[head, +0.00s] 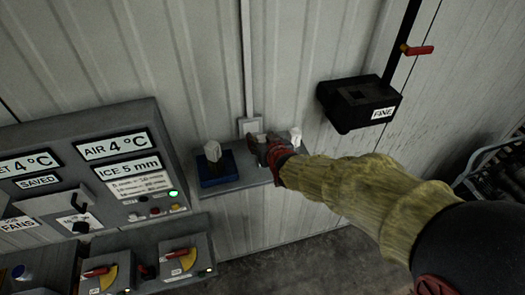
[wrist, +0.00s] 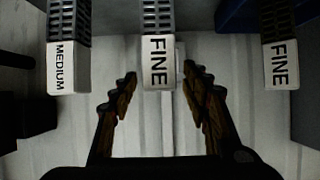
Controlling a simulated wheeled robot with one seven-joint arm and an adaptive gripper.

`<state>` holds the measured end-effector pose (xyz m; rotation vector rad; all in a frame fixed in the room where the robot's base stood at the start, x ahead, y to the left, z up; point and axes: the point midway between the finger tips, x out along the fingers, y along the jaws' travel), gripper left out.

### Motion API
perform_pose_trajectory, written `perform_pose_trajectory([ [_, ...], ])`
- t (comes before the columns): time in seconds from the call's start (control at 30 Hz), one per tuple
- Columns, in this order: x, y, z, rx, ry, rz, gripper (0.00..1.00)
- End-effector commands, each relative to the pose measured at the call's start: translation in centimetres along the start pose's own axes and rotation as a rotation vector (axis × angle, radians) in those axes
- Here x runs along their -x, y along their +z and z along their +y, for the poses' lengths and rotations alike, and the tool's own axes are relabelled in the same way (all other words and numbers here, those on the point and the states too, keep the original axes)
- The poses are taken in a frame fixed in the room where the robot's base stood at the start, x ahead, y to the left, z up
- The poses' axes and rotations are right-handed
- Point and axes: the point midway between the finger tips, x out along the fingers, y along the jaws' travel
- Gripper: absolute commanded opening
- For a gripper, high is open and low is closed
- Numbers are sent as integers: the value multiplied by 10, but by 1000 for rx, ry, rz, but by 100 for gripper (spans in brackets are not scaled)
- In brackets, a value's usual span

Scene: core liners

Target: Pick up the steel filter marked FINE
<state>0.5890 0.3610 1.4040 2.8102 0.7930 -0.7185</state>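In the wrist view, a filter with a dark mesh body and a pale end block marked FINE (wrist: 158,62) is in the middle, at the mouth of my gripper. My gripper (wrist: 158,76) is open, its two ridged fingers on either side of that end block, with gaps visible. A second filter marked FINE (wrist: 280,65) is to the right, and one marked MEDIUM (wrist: 68,68) is to the left. In the head view my gripper (head: 262,146) is over the small wall shelf and hides the middle filter. Pale filter tops show left (head: 212,153) and right (head: 295,135) of it.
The grey shelf (head: 238,178) carries a blue holder (head: 216,172) at its left. A black box marked FINE (head: 358,103) is on the wall to the right. A grey control panel (head: 95,155) stands at the left, and a dark rack (head: 495,170) at the far right.

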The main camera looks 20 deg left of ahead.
Motion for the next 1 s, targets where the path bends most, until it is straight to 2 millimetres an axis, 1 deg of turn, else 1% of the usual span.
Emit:
perform_pose_trajectory([
  [0.07, 0, 0, 0, 0, 0, 0, 41],
  [0.77, 0, 0, 0, 0, 0, 0, 1],
  [1.0, 0, 0, 0, 0, 0, 0, 0],
])
